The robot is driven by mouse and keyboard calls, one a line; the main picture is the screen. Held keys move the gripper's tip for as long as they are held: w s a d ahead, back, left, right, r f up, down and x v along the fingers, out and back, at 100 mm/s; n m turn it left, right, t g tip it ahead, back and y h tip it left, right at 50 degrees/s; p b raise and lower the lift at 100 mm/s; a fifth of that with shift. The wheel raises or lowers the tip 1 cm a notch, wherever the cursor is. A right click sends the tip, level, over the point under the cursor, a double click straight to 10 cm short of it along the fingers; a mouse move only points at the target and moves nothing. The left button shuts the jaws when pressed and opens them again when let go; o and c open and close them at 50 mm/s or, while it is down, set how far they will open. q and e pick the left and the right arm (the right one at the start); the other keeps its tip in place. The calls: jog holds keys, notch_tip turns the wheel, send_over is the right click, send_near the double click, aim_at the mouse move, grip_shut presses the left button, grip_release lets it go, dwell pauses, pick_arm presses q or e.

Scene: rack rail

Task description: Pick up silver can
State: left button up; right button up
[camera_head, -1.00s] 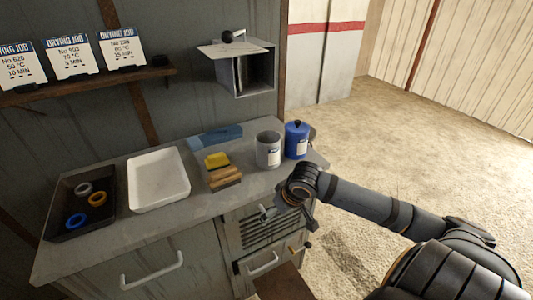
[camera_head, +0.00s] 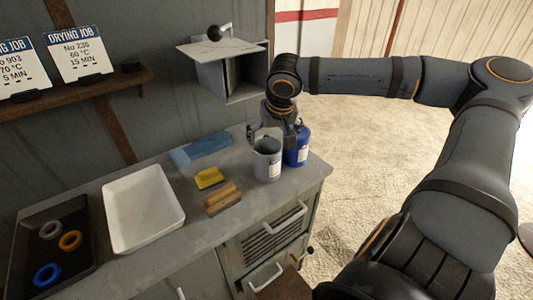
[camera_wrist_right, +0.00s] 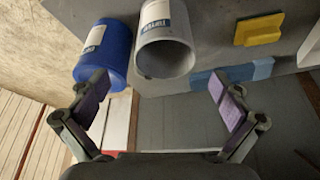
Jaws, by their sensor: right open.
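The silver can (camera_head: 267,160) stands upright on the grey counter, with a white label on its side. It also shows in the right wrist view (camera_wrist_right: 166,48), its round end facing the camera. My right gripper (camera_head: 271,128) is at the top of the can, coming from above and behind. In the right wrist view its jaws (camera_wrist_right: 160,92) are spread wide, with the can lying beyond and between the fingertips. Nothing is held. I cannot tell whether a finger touches the can. My left gripper is not in view.
A blue can (camera_head: 298,152) stands close on the right of the silver can, near one finger in the wrist view. A wall box (camera_head: 240,75) hangs above.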

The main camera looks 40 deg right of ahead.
aim_at(267, 149)
jog(key=x, duration=0.5)
jog(key=w+x, duration=0.1)
jog(key=x, duration=0.2)
jog(key=shift+a, duration=0.25)
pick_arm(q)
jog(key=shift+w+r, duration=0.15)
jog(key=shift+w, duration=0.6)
pick_arm(e)
jog(key=shift+s, duration=0.1)
jog(key=shift+r, duration=0.1)
jog(key=shift+c, duration=0.3)
jog(key=shift+c, duration=1.2)
jog(key=c, duration=1.4)
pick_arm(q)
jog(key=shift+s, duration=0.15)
pick_arm(e)
jog(key=shift+r, duration=0.1)
